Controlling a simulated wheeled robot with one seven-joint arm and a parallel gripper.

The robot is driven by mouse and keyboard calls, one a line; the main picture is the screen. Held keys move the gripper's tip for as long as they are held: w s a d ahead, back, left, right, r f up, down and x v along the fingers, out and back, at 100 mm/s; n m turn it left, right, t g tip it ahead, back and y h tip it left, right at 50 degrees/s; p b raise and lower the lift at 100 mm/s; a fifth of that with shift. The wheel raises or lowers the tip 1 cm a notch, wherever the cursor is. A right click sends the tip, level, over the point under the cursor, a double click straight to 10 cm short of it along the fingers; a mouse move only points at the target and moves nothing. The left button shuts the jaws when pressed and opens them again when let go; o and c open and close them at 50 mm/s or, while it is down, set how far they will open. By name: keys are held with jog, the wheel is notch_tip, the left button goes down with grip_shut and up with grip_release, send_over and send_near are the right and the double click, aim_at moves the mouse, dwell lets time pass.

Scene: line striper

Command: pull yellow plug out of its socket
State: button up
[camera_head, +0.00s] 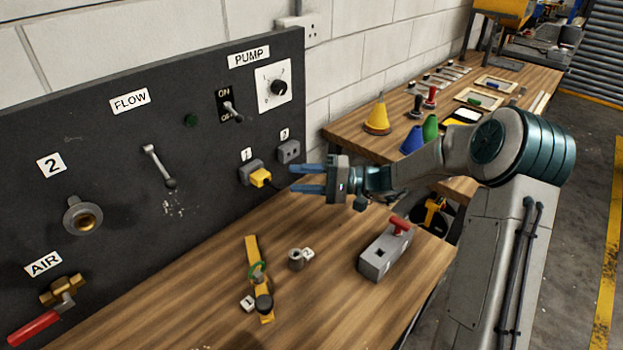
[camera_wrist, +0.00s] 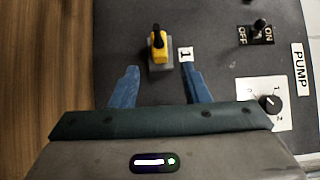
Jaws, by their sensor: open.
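The yellow plug (camera_head: 260,178) sits in a grey socket (camera_head: 249,171) low on the dark panel, by the label 1. A dark cable end shows at the plug's outer side. My gripper (camera_head: 292,179) is open and empty, with its blue fingers pointing at the panel, apart from the plug and to its right. In the wrist view the plug (camera_wrist: 159,44) and its grey socket (camera_wrist: 160,66) lie beyond the fingertips, roughly between the lines of the two fingers of my gripper (camera_wrist: 160,70). Neither finger touches the plug.
A second grey socket (camera_head: 288,151) is close by on the right. The panel (camera_head: 110,150) also carries a toggle switch (camera_head: 232,111), a dial and a lever. The wooden bench (camera_head: 215,300) below holds a yellow strip, a nut and a grey box with a red handle (camera_head: 400,226).

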aim_at(270, 178)
jog(key=a+b, duration=0.1)
jog(key=a, duration=0.5)
jog(key=shift+f, duration=0.1)
jog(key=shift+w+a+b, duration=0.1)
jog(key=shift+a+b, duration=0.25)
jog(key=shift+a, duration=0.4)
jog(key=shift+b, duration=0.35)
grip_shut()
